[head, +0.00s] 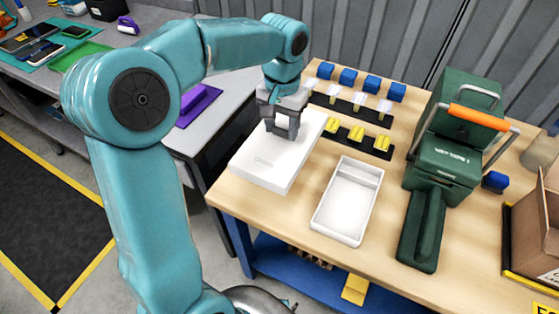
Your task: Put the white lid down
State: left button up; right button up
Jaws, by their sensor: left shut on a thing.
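The white lid (270,160) is a flat white rectangular piece at the left side of the wooden table (290,235). My left gripper (284,130) points down and is shut on the lid near its far middle part. The grip point itself is partly hidden by the fingers. I cannot tell whether the lid touches the table or hangs just above it. An open white box (348,203) stands to the right of the lid, apart from it, and looks empty. My right gripper is not in view.
Several blue blocks (348,76), clear pieces and yellow pieces (356,133) stand in rows behind the box. A green machine (447,160) with an orange handle stands to the right. A cardboard carton (530,235) is at the right edge. Bare wood lies between box and machine.

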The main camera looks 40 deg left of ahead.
pick_arm(q)
notch_tip(320, 180, down, 10)
jog(key=shift+f+b, duration=0.25)
jog(key=shift+b, duration=0.15)
jog(key=shift+f, duration=0.45)
jog(key=o, duration=1)
jog(key=shift+f, duration=0.15)
jog(key=shift+o, duration=0.2)
